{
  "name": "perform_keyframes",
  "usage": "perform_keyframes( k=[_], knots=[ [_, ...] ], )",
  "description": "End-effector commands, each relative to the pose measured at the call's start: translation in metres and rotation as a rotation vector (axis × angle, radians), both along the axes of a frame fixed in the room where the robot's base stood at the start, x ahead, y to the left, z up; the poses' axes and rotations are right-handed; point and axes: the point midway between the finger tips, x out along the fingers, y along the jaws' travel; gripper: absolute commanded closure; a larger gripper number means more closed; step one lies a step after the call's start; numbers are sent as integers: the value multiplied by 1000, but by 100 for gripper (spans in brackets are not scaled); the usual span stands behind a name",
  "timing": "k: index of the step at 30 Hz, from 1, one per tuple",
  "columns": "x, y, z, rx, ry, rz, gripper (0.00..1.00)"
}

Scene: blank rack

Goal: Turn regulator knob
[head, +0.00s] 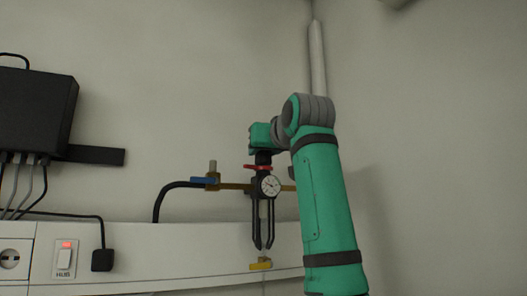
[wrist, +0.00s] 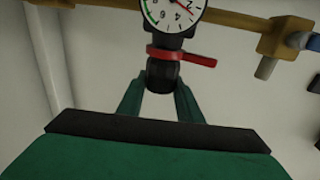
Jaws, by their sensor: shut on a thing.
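The regulator hangs on a brass pipe, with a round white-faced gauge (head: 268,186) that also shows at the top of the wrist view (wrist: 172,12). Its black knob (wrist: 163,76) sits at the end of the regulator body, beside a red collar with a short red tab (wrist: 185,56). My gripper (wrist: 160,88) has its two green fingers on either side of the knob and is shut on it. In the head view my gripper (head: 262,151) comes from above, over the red collar (head: 257,167). The knob is mostly hidden there.
A blue-handled valve (head: 204,181) sits on the brass pipe (head: 237,186) to the left. Two black prongs (head: 263,225) hang below the gauge, above a yellow fitting (head: 261,264). A white wall trunking (head: 190,255) carries a red-lit switch (head: 65,256). A black box (head: 37,108) is at far left.

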Motion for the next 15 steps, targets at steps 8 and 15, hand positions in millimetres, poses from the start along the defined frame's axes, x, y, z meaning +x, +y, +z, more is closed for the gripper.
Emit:
perform_keyframes(
  k=[8, 15],
  knots=[
    [-1, 2, 0, -3, -1, -222, 90],
    [0, 2, 0, -2, -1, -449, 90]
  ],
)
